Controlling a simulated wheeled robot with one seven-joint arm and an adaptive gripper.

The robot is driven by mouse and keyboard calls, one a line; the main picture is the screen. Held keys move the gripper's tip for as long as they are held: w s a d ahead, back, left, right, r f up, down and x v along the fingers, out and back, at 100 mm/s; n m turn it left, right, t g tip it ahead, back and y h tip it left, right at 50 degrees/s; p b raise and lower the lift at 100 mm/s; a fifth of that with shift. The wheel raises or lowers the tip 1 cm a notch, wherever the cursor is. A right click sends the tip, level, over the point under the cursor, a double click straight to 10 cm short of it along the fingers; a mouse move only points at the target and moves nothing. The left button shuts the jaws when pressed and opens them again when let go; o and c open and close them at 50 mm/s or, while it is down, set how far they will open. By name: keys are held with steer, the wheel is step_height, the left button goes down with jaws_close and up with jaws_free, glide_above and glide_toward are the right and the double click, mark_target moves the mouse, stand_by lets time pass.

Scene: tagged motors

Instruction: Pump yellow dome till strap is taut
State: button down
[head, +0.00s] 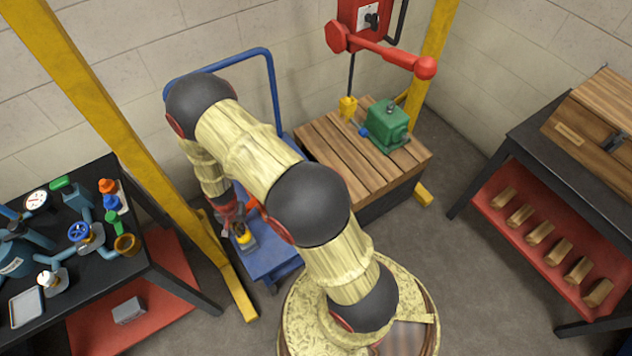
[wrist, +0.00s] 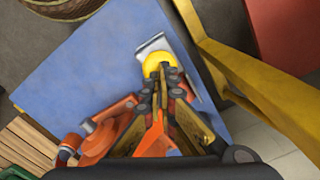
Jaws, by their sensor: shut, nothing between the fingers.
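The yellow dome (wrist: 154,60) sits on a small grey metal plate (wrist: 150,45) near the edge of the blue cart top (wrist: 85,75). In the head view the dome (head: 244,238) shows just below my gripper (head: 236,222). My gripper (wrist: 165,82) is shut and empty, with its fingertips at the dome's near side, overlapping it in the wrist view. I cannot tell whether they touch it. An orange-red object (wrist: 105,130) lies on the cart beside the fingers, partly hidden by them. I cannot make out the strap or its tension.
A yellow frame post (wrist: 250,75) stands close beside the cart. A wooden crate (head: 340,160) with a green motor (head: 385,125) stands to the right, below a red hoist arm (head: 385,50). A black bench (head: 125,262) with pipe fittings is at left.

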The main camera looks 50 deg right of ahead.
steer(key=shift+f+b, duration=1.1)
steer(key=shift+f, duration=0.65)
steer(key=shift+r+p, duration=1.4)
steer(key=shift+r, duration=0.55)
steer(key=shift+f, duration=0.1)
steer(key=shift+f+b, duration=1.3)
steer(key=shift+f, duration=0.6)
steer(key=shift+r, duration=0.1)
steer(key=shift+r+p, duration=1.35)
steer(key=shift+r, duration=0.45)
